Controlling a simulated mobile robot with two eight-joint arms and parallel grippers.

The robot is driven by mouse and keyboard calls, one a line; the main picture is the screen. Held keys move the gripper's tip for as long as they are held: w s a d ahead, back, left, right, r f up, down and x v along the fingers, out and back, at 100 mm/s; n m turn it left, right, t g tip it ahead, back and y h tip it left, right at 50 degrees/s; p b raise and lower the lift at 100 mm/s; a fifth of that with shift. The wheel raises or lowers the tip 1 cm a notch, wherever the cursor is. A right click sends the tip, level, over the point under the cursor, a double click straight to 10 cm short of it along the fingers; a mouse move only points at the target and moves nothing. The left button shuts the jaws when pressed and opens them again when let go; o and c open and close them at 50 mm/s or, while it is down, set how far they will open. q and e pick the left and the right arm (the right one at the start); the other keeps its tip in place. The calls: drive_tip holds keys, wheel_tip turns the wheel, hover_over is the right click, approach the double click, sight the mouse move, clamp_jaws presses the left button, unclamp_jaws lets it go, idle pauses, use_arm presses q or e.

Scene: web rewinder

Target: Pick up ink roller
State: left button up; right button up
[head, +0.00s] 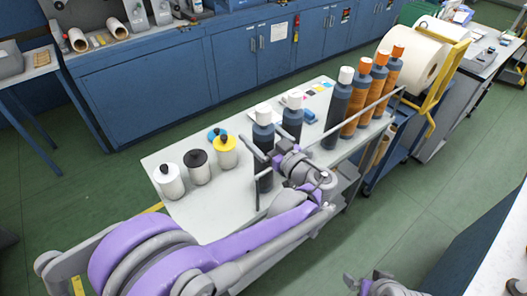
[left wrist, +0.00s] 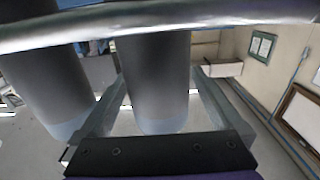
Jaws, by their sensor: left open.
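I cannot pick out a thing that is plainly an ink roller. A dark cylinder with a white cap (head: 263,116) stands upright near the front rail of the pale table. My left gripper (head: 259,145) is open at this cylinder, partly covering it. In the left wrist view a dark cylinder with a lighter blue end (left wrist: 152,85) shows between the open fingers; contact cannot be told. A second dark white-capped cylinder (head: 292,118) stands just behind to the right. My right gripper (head: 372,284) is at the bottom edge, its jaws unclear.
The table (head: 195,212) has a metal rail (head: 365,112) along its front. Small jars (head: 168,183) stand at its left. A taller dark bottle (head: 337,118) and orange bottles (head: 356,105) stand right. A large white roll (head: 410,62) is beyond. Blue cabinets (head: 150,85) line the back.

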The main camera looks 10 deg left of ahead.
use_arm(q)
drive_tip(key=shift+x, duration=0.75)
drive_tip(key=c, duration=1.6)
